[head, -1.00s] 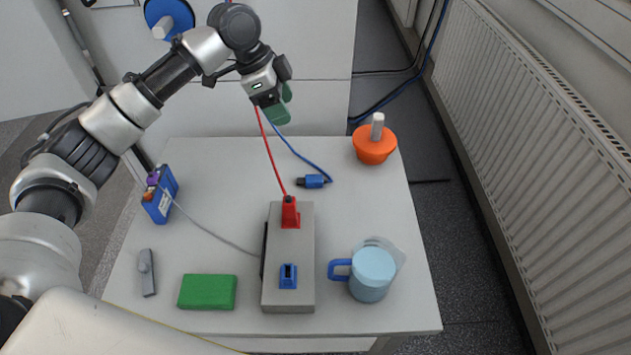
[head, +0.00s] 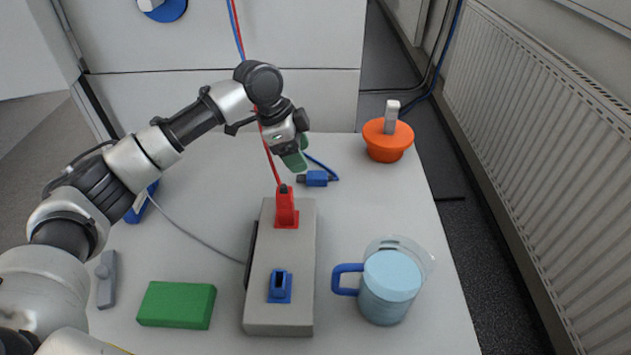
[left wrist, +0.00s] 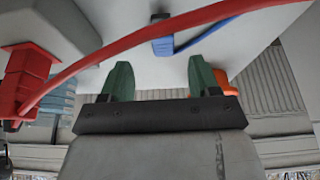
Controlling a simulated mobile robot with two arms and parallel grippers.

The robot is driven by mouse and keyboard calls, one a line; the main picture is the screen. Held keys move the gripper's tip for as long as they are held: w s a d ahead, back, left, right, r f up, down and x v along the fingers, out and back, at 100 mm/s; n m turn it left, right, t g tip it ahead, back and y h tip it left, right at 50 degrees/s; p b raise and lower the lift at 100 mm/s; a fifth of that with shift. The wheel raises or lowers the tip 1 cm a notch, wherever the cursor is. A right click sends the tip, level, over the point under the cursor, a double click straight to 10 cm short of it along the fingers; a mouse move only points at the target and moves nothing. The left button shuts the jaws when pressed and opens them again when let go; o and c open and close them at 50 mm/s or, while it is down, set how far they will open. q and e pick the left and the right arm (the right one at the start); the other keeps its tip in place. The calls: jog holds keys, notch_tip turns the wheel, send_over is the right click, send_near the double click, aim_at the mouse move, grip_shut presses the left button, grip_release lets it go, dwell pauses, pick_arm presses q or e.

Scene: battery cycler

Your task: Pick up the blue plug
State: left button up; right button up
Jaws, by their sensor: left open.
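The blue plug (head: 316,179) lies on the white table behind the grey box, with its blue cable running back from it. In the left wrist view the plug (left wrist: 162,46) shows beyond the fingers, near the top and between them. My left gripper (head: 294,160) is above the table, just left of and behind the plug. It also shows in the left wrist view (left wrist: 158,80), with its two green fingers apart and nothing between them. My right gripper is not in view.
A red plug (head: 286,208) stands in the grey box (head: 265,318), its red cable crossing near my gripper. A blue socket (head: 280,287) is on the box. A jug (head: 390,290), orange object (head: 387,145) and green block (head: 177,305) stand around.

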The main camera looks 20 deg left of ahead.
aim_at(315, 174)
pick_arm(q)
jog(key=x, duration=0.6)
jog(key=shift+w+d+r+b, duration=0.15)
jog(key=shift+w+d+b, duration=0.15)
jog(key=shift+d, duration=0.05)
jog(key=shift+d+f, duration=0.1)
jog(key=shift+f, duration=0.2)
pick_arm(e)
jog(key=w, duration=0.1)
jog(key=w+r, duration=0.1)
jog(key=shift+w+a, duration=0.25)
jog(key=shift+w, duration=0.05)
pick_arm(q)
jog(key=c, duration=1)
jog(key=shift+o, duration=0.2)
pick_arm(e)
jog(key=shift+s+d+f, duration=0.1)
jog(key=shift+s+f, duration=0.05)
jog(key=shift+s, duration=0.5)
